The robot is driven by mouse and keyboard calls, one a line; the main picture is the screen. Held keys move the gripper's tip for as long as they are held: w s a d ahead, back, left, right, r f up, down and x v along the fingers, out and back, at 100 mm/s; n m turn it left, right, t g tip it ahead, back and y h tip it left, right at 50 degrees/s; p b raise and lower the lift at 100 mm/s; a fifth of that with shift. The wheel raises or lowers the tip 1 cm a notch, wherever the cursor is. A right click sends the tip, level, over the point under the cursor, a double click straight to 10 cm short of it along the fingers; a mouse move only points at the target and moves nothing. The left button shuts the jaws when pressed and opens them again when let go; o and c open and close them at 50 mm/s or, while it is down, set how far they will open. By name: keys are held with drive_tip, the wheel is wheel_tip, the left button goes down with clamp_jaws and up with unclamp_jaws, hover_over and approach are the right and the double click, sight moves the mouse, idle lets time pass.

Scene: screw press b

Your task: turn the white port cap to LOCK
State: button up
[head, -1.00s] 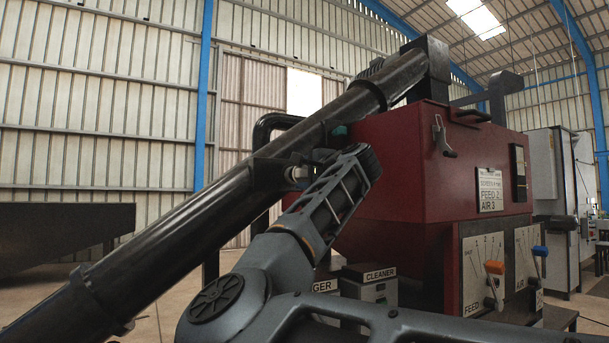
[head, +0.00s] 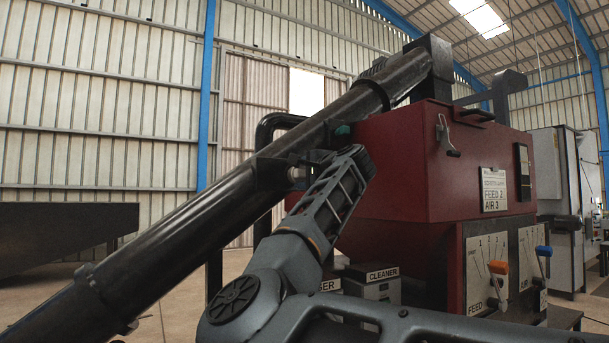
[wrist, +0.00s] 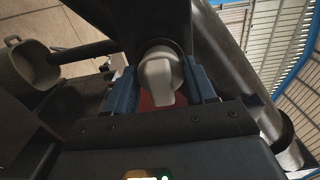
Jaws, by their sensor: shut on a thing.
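The white port cap (wrist: 160,76) shows in the middle of the wrist view, with a raised grip bar across its round face. The bar points down the picture and leans slightly right. My gripper (wrist: 161,72) has its blue fingers on both sides of the cap and is shut on it. In the head view a small part of the cap (head: 297,174) shows beside the dark sloping tube (head: 190,232), left of my arm's last links. My fingers are not clear there. I cannot see a LOCK mark in either view.
The red hopper (head: 400,165) stands just right of my arm. Its FEED lever (head: 499,268) and AIR lever (head: 543,251) are at the lower right. A box labelled CLEANER (head: 371,275) sits low behind my arm. A dark round fitting (wrist: 32,64) is at left in the wrist view.

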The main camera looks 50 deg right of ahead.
drive_tip(key=shift+w, duration=0.1)
drive_tip(key=o, duration=1.2)
drive_tip(key=shift+c, duration=0.2)
drive_tip(key=shift+s+a+b, duration=0.1)
drive_tip(key=shift+s+b, duration=0.2)
drive_tip(key=shift+s, duration=0.2)
drive_tip(key=b+v, duration=0.2)
drive_tip(key=v, duration=0.4)
drive_tip(key=shift+s, duration=0.35)
drive_tip(key=shift+a, duration=0.1)
